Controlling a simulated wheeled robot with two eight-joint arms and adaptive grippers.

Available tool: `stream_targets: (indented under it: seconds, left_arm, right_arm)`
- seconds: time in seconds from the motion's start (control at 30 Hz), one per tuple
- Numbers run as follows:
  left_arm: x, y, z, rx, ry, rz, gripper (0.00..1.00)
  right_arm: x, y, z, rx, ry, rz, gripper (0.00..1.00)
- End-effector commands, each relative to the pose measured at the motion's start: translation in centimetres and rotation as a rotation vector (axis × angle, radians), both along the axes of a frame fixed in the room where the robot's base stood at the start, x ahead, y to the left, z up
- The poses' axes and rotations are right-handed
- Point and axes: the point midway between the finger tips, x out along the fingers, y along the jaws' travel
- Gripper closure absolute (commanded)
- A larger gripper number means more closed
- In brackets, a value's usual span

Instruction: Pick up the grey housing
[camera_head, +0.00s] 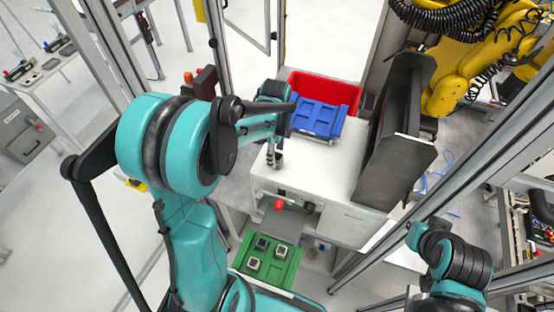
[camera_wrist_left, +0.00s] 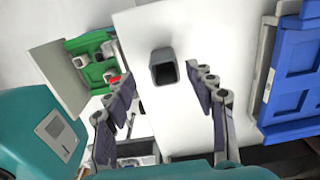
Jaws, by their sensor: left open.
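The grey housing (camera_wrist_left: 163,66) is a dark, hollow, box-like part on the white tabletop (camera_wrist_left: 150,35) in the left wrist view. My left gripper (camera_wrist_left: 160,80) is open and empty, and the housing shows in the gap between its two fingers, apart from both. In the head view my left gripper (camera_head: 275,156) hangs over the left part of the white table (camera_head: 335,155). I cannot make out the housing there; the gripper and arm seem to cover it. My right arm shows at the lower right, but its gripper is not seen.
A blue tray (camera_head: 318,119) and a red bin (camera_head: 352,93) are at the table's back. A green tray (camera_head: 247,262) with several small parts lies lower, in front. A dark upright panel (camera_head: 393,150) stands on the table's right. A yellow robot arm (camera_head: 465,75) is beyond.

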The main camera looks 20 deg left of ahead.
Motion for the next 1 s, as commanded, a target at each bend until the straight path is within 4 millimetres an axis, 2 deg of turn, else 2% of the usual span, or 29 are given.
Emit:
stream_targets:
  seconds: [0.2,0.47,0.5,0.67,1.0]
  left_arm:
    - [0.2,-0.2,-2.8,0.000,-0.001,0.000,0.45]
    - [0.1,-0.2,-3.3,0.000,-0.001,0.001,0.45]
    - [0.1,-0.2,-3.3,0.000,-0.001,0.001,0.47]
    - [0.1,-0.2,-3.2,0.000,-0.001,0.001,0.90]
    - [0.1,-0.2,-3.2,0.000,-0.001,0.001,0.92]
  right_arm:
    - [0.0,0.0,0.7,0.000,0.000,0.000,1.00]
    - [0.0,0.0,0.7,0.000,0.000,0.000,1.00]
    - [0.0,0.0,0.7,0.000,0.000,0.000,1.00]
    - [0.0,0.0,0.7,0.000,0.000,0.000,1.00]
    - [0.0,0.0,0.7,0.000,0.000,0.000,1.00]
